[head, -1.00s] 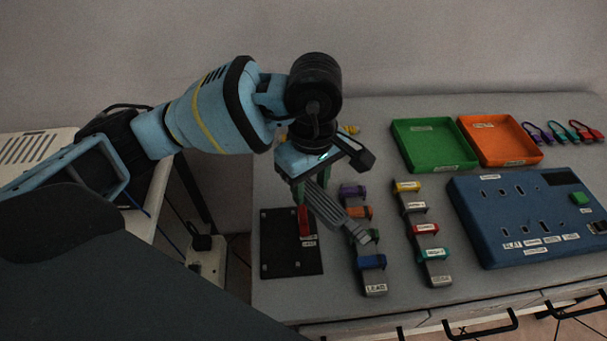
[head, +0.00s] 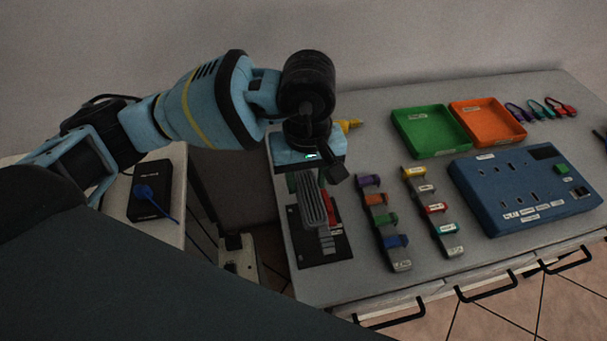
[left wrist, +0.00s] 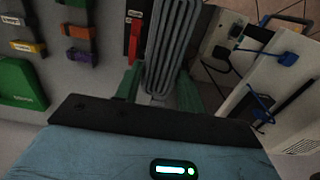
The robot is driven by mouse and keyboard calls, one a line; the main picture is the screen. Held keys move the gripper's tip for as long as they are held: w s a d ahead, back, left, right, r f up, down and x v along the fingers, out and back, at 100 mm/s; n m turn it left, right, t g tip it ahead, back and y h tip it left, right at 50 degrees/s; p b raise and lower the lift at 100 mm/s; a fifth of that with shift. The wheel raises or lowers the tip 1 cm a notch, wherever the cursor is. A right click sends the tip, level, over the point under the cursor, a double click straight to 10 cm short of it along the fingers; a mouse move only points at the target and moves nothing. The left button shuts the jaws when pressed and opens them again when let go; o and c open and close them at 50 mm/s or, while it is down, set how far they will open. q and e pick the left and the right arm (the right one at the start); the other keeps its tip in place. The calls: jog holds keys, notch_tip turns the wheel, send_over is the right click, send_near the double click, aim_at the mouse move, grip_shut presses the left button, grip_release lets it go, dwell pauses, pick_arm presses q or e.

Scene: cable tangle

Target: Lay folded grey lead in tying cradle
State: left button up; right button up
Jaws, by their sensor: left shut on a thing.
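The folded grey lead (head: 315,208) is a flat bundle of several parallel strands. It also shows in the left wrist view (left wrist: 172,45), running away from the fingers. My left gripper (head: 305,183) is shut on one end of it; its green fingers show in the left wrist view (left wrist: 158,90). The lead hangs over the black tying cradle (head: 337,251), lengthwise beside its upright red part (head: 331,207), and hides much of the board. I cannot tell whether the lead touches the cradle. My right gripper is out of view.
Two grey strips (head: 388,240) (head: 433,208) with coloured clips stand right of the cradle. Green (head: 430,150) and orange (head: 508,128) trays lie behind, and a blue socket panel (head: 510,205) at right. The cradle sits near the table's left edge.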

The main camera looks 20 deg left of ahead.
pick_arm(q)
jog(key=shift+f, duration=0.1)
